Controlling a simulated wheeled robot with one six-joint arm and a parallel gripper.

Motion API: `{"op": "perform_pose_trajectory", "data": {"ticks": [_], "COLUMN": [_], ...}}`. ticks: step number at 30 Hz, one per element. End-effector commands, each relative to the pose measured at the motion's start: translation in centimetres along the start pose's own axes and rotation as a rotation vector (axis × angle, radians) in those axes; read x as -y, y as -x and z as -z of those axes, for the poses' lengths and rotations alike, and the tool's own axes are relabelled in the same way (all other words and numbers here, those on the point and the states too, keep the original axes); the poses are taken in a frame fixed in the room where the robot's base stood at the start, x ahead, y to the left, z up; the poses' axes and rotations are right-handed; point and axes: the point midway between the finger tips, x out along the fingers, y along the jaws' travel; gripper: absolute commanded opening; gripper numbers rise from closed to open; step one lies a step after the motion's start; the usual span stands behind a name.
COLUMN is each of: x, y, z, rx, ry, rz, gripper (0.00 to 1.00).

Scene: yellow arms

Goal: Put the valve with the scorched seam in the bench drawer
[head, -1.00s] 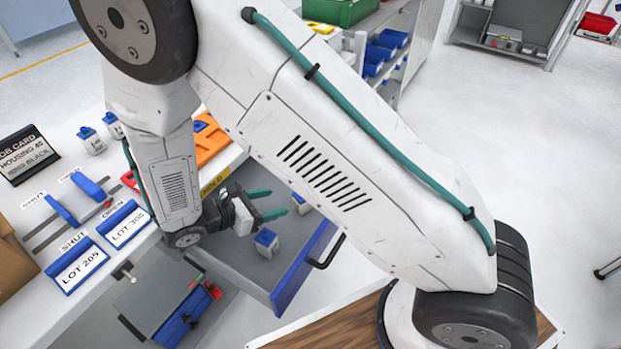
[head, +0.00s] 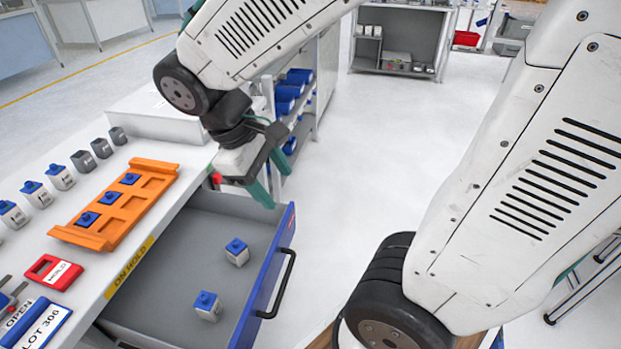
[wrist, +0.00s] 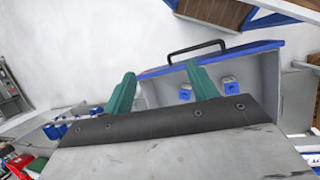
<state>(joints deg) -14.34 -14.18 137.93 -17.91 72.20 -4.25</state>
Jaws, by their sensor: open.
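The bench drawer (head: 165,300) is pulled open, with grey inside and a blue front. Two pale valves with blue caps stand apart on its floor: one nearer the far end (head: 237,252), one nearer the camera (head: 206,306). Both also show in the wrist view, at left (wrist: 185,93) and right (wrist: 229,82). No scorched seam can be made out on either. My gripper (head: 280,190) is above the drawer's far end, its green fingers apart and empty. In the wrist view the fingers (wrist: 160,84) are spread, with nothing between them.
On the bench, an orange tray (head: 113,222) holds several blue-capped pieces. Blue-capped valves (head: 60,177) and grey ones (head: 101,148) stand in a row behind. The drawer handle (head: 283,285) sticks out; open floor lies right.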

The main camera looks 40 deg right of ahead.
Motion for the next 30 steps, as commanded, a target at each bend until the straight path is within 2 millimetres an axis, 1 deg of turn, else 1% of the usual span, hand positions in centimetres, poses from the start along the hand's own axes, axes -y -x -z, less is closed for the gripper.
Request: {"op": "perform_pose_trajectory", "data": {"ticks": [1,3,6,9,12,18,30], "x": [-0.1,0.1,0.6,1.2,1.8,2.2,2.2], "y": [0.5,1.1,1.7,2.1,2.3,2.5,2.5], "z": [-1.6,-3.5,-5.8,-7.5,-8.5,-9.2,-9.2], "rx": [-0.050,-0.112,-0.198,-0.272,-0.324,-0.364,-0.363], "ry": [-0.070,-0.161,-0.276,-0.369,-0.432,-0.480,-0.478], "rz": [0.036,0.091,0.159,0.213,0.252,0.280,0.280], "gripper": [0.58,0.58,0.58,0.58,0.58,0.58,0.58]}}
